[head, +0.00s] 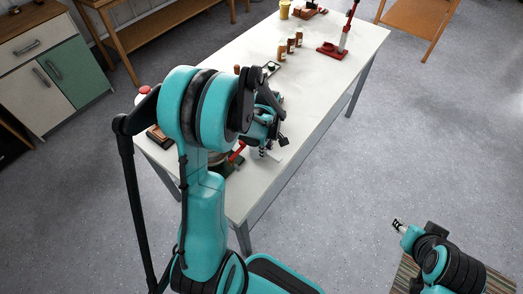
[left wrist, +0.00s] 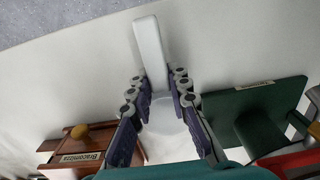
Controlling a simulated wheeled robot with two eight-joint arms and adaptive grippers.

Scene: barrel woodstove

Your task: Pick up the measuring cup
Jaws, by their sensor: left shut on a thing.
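The measuring cup (left wrist: 150,52) is white, with a long flat handle pointing away from me in the left wrist view. Its bowl lies between the fingers of my left gripper (left wrist: 160,90), which is shut on it. In the head view, the left gripper (head: 267,149) is over the near part of the white table, and the cup's pale handle (head: 274,155) shows beside it. The rest of the cup is hidden there by my arm. I cannot tell whether the cup touches the table. My right gripper (head: 399,226) is over the floor at the right, away from the table.
A labelled wooden box (left wrist: 75,148) with a yellow knob lies left of the fingers. A green labelled object (left wrist: 262,112) lies close on the right. The table's right side is clear.

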